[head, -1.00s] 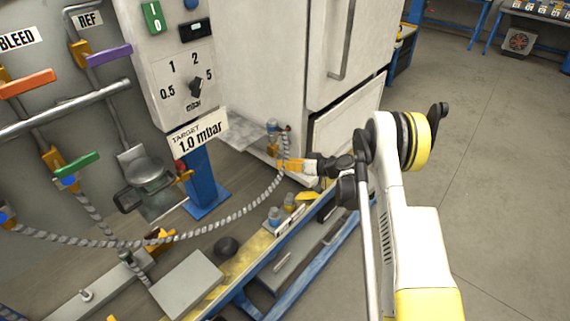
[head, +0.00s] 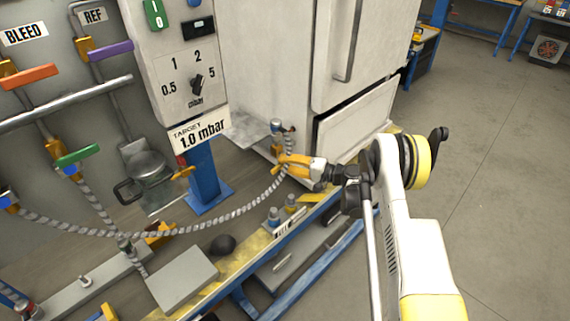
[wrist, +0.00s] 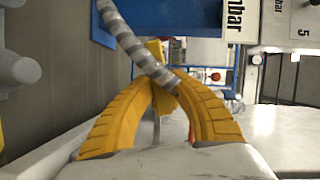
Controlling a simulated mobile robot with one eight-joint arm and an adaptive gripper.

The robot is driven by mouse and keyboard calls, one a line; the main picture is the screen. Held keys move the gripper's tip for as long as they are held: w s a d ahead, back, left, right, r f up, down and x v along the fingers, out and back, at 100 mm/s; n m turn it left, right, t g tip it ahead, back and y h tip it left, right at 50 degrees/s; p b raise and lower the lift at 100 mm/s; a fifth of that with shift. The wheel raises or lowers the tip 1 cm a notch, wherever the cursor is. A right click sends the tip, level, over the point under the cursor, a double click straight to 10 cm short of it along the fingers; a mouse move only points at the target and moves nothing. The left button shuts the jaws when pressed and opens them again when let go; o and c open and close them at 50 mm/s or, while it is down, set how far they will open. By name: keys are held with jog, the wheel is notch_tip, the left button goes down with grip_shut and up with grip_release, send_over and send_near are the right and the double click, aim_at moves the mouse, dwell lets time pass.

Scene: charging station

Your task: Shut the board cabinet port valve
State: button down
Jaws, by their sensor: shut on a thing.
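A grey fitting (head: 277,126) with a dark end stands on a small shelf beside the white cabinet; I take it to be the port, but its valve is too small to make out. A grey striped hose (head: 232,214) runs up to it past my gripper (head: 283,166). In the wrist view the yellow fingers of my gripper (wrist: 166,76) close around a yellow piece (wrist: 155,50), which looks like a handle. The hose (wrist: 128,40) lies across it at the fingertips. The fingers hide part of the piece and of the hose.
The white cabinet (head: 262,70) rises behind the port. A panel with a dial (head: 197,84) and a blue post (head: 205,180) stand to the left. Green (head: 77,155), orange and purple valve handles are further left. A bench edge with small parts lies below; open floor is right.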

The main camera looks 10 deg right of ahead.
jog(key=shift+r+m+y, duration=0.3)
jog(key=shift+m+y, duration=0.2)
jog(key=shift+m, duration=0.5)
jog(key=shift+t, duration=0.3)
jog(key=c, duration=1.3)
grip_release()
jog(key=shift+a, duration=0.1)
jog(key=v, duration=1.2)
jog(key=shift+r, duration=0.2)
